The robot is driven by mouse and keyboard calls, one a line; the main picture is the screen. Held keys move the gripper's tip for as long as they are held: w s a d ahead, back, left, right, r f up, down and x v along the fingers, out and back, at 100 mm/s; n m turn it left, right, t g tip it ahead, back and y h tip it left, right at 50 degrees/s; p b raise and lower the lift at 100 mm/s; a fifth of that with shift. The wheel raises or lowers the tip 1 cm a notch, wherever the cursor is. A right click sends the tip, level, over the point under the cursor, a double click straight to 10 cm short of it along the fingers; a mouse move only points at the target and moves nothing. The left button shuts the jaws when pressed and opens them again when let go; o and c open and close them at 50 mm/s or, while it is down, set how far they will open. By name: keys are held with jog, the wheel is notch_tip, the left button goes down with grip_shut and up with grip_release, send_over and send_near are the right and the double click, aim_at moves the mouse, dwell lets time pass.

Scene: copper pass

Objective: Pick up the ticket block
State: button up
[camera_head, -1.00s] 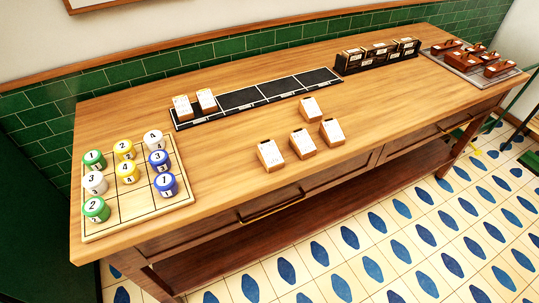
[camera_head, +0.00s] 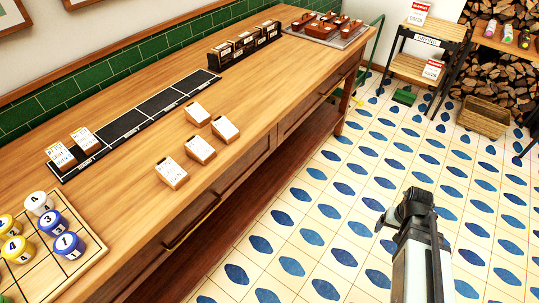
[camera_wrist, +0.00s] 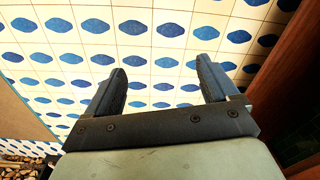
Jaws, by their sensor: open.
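Several ticket blocks, small wooden blocks with white printed tops, are on the wooden counter in the head view. A loose group lies near the front edge: one ticket block (camera_head: 172,173) at the front left, one (camera_head: 201,150) beside it, one (camera_head: 225,129) to the right and one (camera_head: 198,114) behind. Two more, including a ticket block (camera_head: 62,157), sit at the left end of the black strip (camera_head: 135,122). My gripper (camera_wrist: 163,80) is open and empty over the tiled floor in the wrist view. No ticket block shows there.
The counter (camera_head: 180,95) has bare wood around the loose blocks. A board with numbered pots (camera_head: 67,246) stands at its left. A dark rack (camera_head: 243,45) and a tray (camera_head: 325,32) of wooden pieces are farther back. A shelf stand (camera_head: 425,65) and crate (camera_head: 484,118) stand on the floor.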

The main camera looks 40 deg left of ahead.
jog(key=a+r+n+t+y, duration=0.1)
jog(key=a+r+n, duration=0.1)
jog(key=a+r, duration=0.45)
jog(key=a+r+n, duration=0.2)
jog(key=a+r, duration=0.1)
jog(key=a, duration=0.7)
notch_tip(320, 180, up, 27)
jog(key=n+g+y, duration=0.1)
jog(key=n+y, duration=0.2)
jog(key=n, duration=0.8)
send_over(169, 168)
jog(key=d, duration=0.5)
jog(key=shift+s+x, duration=0.2)
jog(key=shift+x, duration=6.15)
jog(key=shift+a, duration=0.15)
jog(key=shift+c, duration=0.5)
jog(key=c, duration=1)
jog(key=shift+r, duration=0.1)
